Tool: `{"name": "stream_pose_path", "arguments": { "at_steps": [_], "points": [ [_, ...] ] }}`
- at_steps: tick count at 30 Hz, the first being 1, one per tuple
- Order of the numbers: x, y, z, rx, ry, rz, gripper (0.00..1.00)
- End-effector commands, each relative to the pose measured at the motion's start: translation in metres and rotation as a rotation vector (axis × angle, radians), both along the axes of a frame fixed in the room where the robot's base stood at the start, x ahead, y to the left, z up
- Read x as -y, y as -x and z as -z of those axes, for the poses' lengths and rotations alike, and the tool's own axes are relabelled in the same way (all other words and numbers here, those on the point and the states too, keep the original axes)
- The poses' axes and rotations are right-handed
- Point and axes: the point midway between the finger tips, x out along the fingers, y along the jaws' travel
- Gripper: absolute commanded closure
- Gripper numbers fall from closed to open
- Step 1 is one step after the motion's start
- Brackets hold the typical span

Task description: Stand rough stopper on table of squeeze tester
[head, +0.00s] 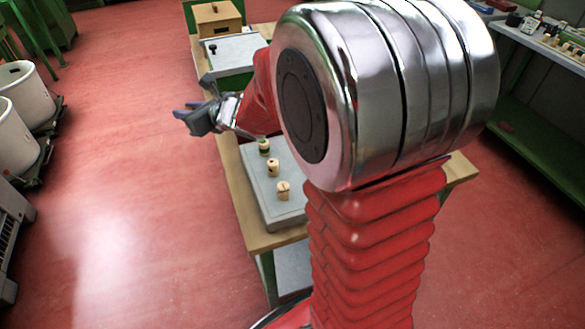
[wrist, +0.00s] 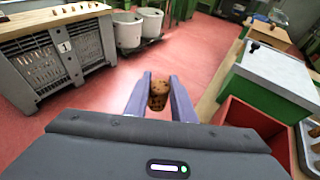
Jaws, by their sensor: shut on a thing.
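The rough stopper (wrist: 157,101), brown and dark-speckled, is between the two blue-grey fingers of my gripper (wrist: 160,98) in the wrist view. The fingers are shut on it, and red floor shows beyond. In the head view my gripper (head: 180,109) is out to the left of the bench, above the floor; the stopper cannot be made out there. A pale grey plate with a small black post (head: 231,53) stands on the far part of the bench, beyond my gripper. It may be the squeeze tester; I cannot tell for sure.
A grey board (head: 258,190) on the near bench holds three pale stoppers, one green-banded (head: 263,147), one with a dark spot (head: 272,168), one slit (head: 283,190). A wooden box (head: 217,19) stands at the back. White bins (head: 24,90) stand left. Open floor lies between.

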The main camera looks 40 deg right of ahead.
Motion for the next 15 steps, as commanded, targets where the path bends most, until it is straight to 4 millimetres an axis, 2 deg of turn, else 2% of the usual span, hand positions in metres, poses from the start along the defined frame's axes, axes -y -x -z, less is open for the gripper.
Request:
{"name": "stream_pose_path", "arguments": {
  "at_steps": [5,8,15],
  "points": [
    [0.018,0.003,-0.001,0.0,0.0,0.001,0.98],
    [0.036,0.007,-0.001,0.0,0.0,-0.005,0.98],
    [0.089,0.03,0.0,-0.001,0.0,-0.044,0.98]
  ]
}}
